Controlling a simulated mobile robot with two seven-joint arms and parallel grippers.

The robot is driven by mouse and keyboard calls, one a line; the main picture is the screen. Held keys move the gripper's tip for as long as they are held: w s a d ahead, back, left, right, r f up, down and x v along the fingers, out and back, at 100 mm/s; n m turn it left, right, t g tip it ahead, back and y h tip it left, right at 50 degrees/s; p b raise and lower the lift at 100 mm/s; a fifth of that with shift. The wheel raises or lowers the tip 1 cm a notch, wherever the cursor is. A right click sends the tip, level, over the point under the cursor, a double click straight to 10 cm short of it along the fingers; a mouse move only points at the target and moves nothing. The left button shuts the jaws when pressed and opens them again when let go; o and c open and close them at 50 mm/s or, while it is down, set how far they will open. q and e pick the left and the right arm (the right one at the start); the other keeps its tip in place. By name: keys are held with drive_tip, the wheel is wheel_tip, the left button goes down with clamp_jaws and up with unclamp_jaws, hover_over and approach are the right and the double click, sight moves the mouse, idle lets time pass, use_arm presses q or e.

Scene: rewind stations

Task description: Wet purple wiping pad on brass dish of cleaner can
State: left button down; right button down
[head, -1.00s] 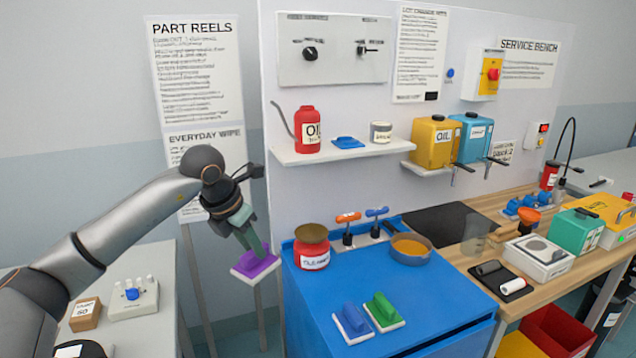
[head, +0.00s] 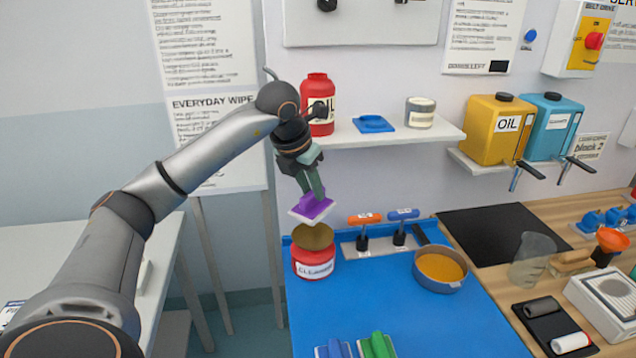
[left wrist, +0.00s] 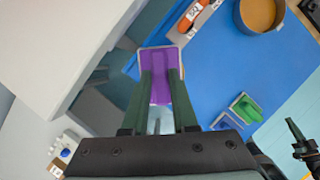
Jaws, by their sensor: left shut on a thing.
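My left gripper (head: 311,184) is shut on the purple wiping pad (head: 314,207), a purple grip block on a flat white base. The pad also shows between the fingers in the left wrist view (left wrist: 161,62). In the head view the pad hangs just above the cleaner can (head: 314,265), apart from its dish as far as I can tell. The can is red with a white label and has a round brass dish (head: 312,237) on top.
The can stands at the back left of the blue bench top (head: 400,305). Beside it are orange and blue handled tools (head: 364,220) and a pan of orange stuff (head: 440,268). Blue and green pads (head: 377,345) lie in front. A shelf (head: 375,135) with an oil can is behind.

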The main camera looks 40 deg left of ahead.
sight(310, 210)
use_arm(q)
drive_tip(key=shift+s+f+b, duration=0.15)
drive_tip(key=shift+f+b, duration=0.5)
drive_tip(key=shift+f, duration=0.15)
wheel_tip(310, 210, down, 4)
drive_tip(key=b, duration=0.3)
drive_tip(key=shift+b, duration=0.3)
drive_tip(key=shift+f+b, duration=0.7)
drive_tip(key=shift+f, duration=0.4)
idle(0.9)
wheel_tip(310, 210, up, 7)
drive_tip(key=p, duration=0.6)
drive_tip(key=shift+r+p, duration=0.15)
drive_tip(key=shift+p, duration=0.15)
